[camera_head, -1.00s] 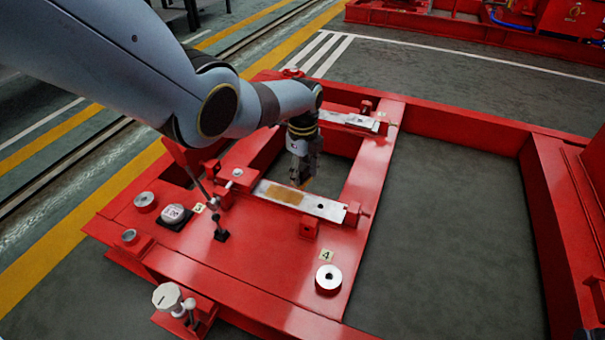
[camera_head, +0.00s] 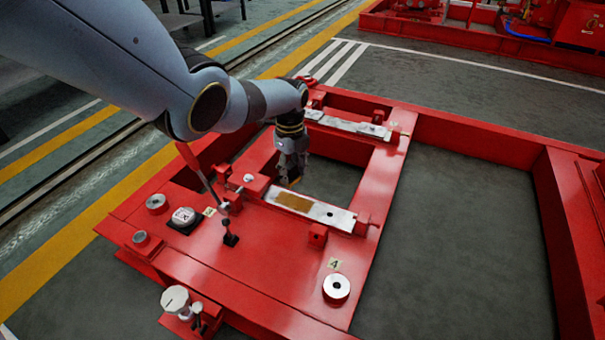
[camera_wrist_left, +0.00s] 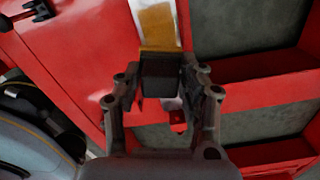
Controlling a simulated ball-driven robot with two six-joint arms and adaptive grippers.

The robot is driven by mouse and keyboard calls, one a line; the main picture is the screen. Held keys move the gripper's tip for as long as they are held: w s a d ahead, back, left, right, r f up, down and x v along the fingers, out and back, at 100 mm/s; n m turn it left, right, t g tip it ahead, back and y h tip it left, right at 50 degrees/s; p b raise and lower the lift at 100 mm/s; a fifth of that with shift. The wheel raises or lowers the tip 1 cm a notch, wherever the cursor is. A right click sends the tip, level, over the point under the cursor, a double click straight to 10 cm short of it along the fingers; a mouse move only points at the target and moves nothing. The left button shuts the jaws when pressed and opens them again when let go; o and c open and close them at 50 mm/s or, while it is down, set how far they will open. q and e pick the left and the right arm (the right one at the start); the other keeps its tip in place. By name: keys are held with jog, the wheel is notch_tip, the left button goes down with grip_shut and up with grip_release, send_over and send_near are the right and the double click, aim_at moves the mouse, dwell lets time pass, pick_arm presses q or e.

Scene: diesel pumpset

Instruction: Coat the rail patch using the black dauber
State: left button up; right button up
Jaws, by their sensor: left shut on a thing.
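The rail patch (camera_head: 293,202) is a brown rectangle on a pale metal rail (camera_head: 335,216) in the red frame. The wrist view shows the patch (camera_wrist_left: 157,25) at the top, just beyond my fingers. My left gripper (camera_head: 291,180) is over the far side of the rail, beside the patch, pointing down. It is shut on a dark block, the black dauber (camera_wrist_left: 160,75), which sits between both fingers. A tan edge shows at the dauber's far end. I cannot tell whether the dauber touches the rail. My right gripper is not in view.
A second metal rail (camera_head: 350,123) lies farther back. A black-based lever (camera_head: 230,238), a white-topped gauge (camera_head: 184,216), a round metal disc (camera_head: 336,286) by a "4" tag and a white knob (camera_head: 175,299) stand on or beside the frame. An opening lies behind the near rail.

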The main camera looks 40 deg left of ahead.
pick_arm(q)
jog(key=shift+s+a+b, duration=0.15)
jog(key=shift+s+a, duration=0.1)
jog(key=shift+a, duration=0.7)
jog(key=shift+s+a+b, duration=0.1)
jog(key=shift+s+a, duration=0.1)
jog(key=shift+a, duration=0.7)
jog(key=shift+s+a+b, duration=0.15)
jog(key=shift+s+a, duration=0.1)
jog(key=shift+a, duration=0.7)
